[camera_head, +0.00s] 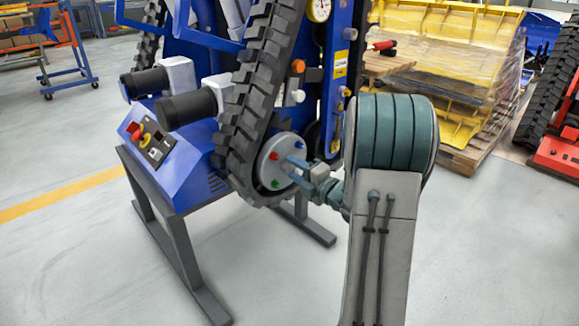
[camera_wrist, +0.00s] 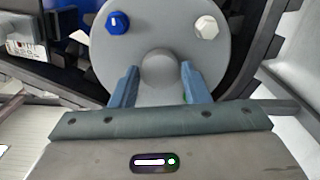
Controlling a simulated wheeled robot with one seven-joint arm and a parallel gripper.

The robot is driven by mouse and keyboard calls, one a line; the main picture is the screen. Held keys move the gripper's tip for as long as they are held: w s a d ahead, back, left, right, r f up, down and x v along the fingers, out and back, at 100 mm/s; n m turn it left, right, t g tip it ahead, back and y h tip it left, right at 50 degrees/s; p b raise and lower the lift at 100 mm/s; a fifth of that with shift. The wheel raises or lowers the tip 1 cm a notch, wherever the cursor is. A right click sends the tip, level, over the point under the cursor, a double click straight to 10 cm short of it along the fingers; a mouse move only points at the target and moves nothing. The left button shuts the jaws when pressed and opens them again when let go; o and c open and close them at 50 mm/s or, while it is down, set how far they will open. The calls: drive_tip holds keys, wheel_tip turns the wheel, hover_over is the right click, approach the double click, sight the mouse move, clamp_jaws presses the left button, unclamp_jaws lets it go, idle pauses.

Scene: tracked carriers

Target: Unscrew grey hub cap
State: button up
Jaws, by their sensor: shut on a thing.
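The grey hub cap (camera_wrist: 160,66) is a smooth, rounded grey piece at the centre of a pale grey wheel disc (camera_wrist: 128,52). The disc also shows in the head view (camera_head: 266,172), low on the tracked carrier. My gripper (camera_wrist: 160,72) has its blue fingers on either side of the grey hub cap and is shut on it. In the head view my gripper (camera_head: 292,163) reaches the disc from the right and hides its middle.
Around the disc sit a blue cap (camera_wrist: 117,22), a white hex cap (camera_wrist: 205,27), a red cap (camera_head: 273,156) and a green cap (camera_head: 275,184). The black rubber track (camera_head: 245,110) wraps close to the disc. Grey stand legs (camera_head: 172,240) are below; open floor lies in front.

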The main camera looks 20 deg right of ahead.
drive_tip(key=n, duration=0.4)
drive_tip(key=shift+n, duration=0.4)
drive_tip(key=n, duration=0.4)
drive_tip(key=shift+n, duration=0.4)
drive_tip(key=o, duration=0.8)
